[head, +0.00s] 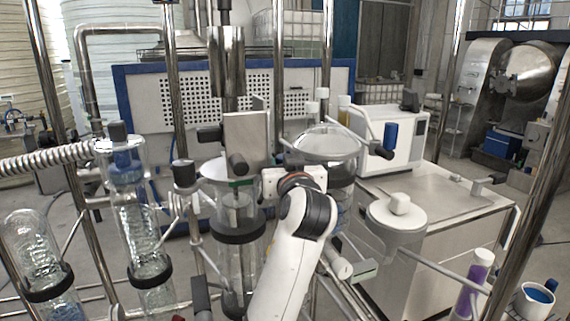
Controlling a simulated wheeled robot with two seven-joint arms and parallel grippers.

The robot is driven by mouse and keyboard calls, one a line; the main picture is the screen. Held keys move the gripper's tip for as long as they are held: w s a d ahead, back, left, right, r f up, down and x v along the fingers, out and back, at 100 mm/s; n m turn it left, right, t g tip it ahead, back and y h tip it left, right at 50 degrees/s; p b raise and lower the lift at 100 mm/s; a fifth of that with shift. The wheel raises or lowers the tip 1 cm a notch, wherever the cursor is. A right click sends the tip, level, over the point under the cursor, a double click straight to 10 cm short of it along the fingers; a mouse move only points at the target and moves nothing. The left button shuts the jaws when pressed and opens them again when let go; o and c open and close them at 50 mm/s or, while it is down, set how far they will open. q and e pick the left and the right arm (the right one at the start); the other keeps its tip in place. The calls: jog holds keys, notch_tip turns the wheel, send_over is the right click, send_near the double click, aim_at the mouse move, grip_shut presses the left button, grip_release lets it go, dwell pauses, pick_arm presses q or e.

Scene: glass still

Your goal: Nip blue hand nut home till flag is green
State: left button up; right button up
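A blue cylindrical piece (390,135) stands beside a black knob (382,151) in front of the white cabinet; I cannot tell if it is the hand nut. A blue band also shows inside the left glass column (126,168). A white arm of mine, seemingly the left, rises from the bottom centre to a white hand part (290,178) before the glass vessels. Its fingertips are hidden or unclear. My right gripper is not in view.
A central glass vessel (238,255) with a dark collar and a lidded glass vessel (326,145) stand close to my arm. Steel posts (180,80) frame the still. A white-lidded vessel (398,214), a purple-filled tube (473,283) and a blue-filled beaker (535,298) are at right.

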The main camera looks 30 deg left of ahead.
pick_arm(q)
jog(key=b+v, duration=0.2)
jog(key=v, duration=0.9)
jog(key=shift+b, duration=0.4)
